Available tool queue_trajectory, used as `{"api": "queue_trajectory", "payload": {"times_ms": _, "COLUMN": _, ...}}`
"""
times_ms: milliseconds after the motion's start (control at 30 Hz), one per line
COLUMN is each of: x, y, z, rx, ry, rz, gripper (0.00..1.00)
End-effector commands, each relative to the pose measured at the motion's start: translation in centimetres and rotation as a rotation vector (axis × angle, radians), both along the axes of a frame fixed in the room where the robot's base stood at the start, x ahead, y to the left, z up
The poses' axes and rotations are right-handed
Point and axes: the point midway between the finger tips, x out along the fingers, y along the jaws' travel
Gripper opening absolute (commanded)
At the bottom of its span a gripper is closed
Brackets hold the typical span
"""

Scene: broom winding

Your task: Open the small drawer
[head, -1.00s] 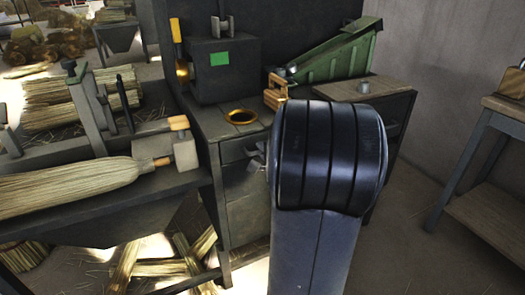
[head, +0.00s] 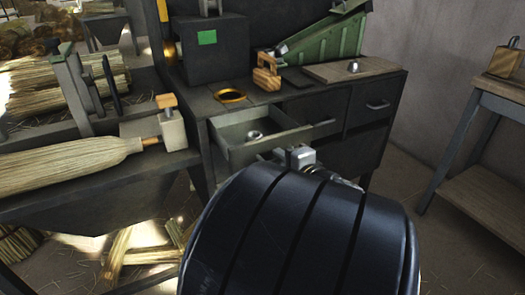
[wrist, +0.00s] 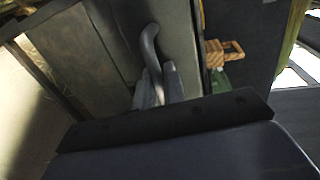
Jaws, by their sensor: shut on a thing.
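The small drawer (head: 243,135) is at the top left of the dark grey cabinet. It is pulled out, and a small metal ring (head: 254,135) lies inside it. My gripper (head: 297,157) is at the drawer's front, partly hidden by my own arm in the head view. In the wrist view my gripper (wrist: 158,92) is shut on the drawer's curved handle (wrist: 149,45), with the drawer front behind it.
A straw broom (head: 70,160) lies on the bench at left. A side table (head: 490,130) stands at right, with open floor before it.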

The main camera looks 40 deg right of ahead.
Motion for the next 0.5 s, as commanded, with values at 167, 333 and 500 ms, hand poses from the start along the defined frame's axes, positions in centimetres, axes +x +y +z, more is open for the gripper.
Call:
{"api": "queue_trajectory", "payload": {"times_ms": 167, "x": -0.17, "y": 0.07, "z": -0.06, "rx": 0.002, "ry": 0.0, "rz": 0.001, "gripper": 0.0}}
{"api": "queue_trajectory", "payload": {"times_ms": 333, "x": -0.15, "y": 0.07, "z": -0.04, "rx": 0.001, "ry": 0.001, "rz": 0.001, "gripper": 0.0}}
{"api": "queue_trajectory", "payload": {"times_ms": 500, "x": -0.14, "y": 0.06, "z": -0.03, "rx": 0.001, "ry": 0.0, "rz": 0.001, "gripper": 0.15}}
